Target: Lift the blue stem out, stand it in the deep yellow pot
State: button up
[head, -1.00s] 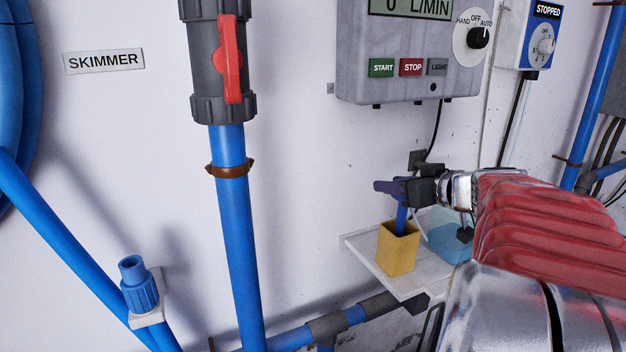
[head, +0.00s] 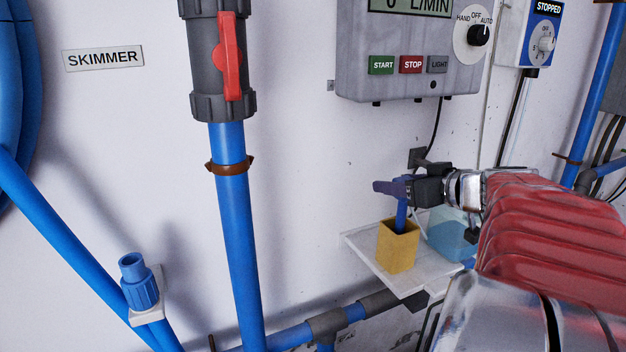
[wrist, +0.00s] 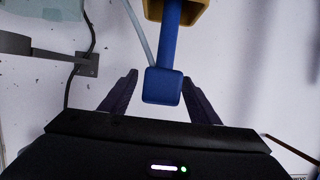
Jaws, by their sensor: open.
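The blue stem (head: 401,216) stands in the yellow pot (head: 397,253), with its lower end hidden inside. In the wrist view the stem's square blue top (wrist: 163,86) shows between the finger lines, and the pot (wrist: 186,14) is at the top edge. My gripper (head: 397,188) is at the stem's upper end, hiding its top in the head view. In the wrist view my gripper (wrist: 160,78) is open, one dark finger on each side of the stem with a gap at both sides.
The pot stands on a white wall shelf (head: 366,256). A pale blue see-through container (head: 450,236) stands right of the pot, partly behind my arm. A thin pale tube (wrist: 138,32) runs close to the stem. A grey control box (head: 405,85) hangs above.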

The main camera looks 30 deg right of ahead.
jog(key=v, duration=1.2)
jog(key=shift+a, duration=0.1)
dwell(0.4)
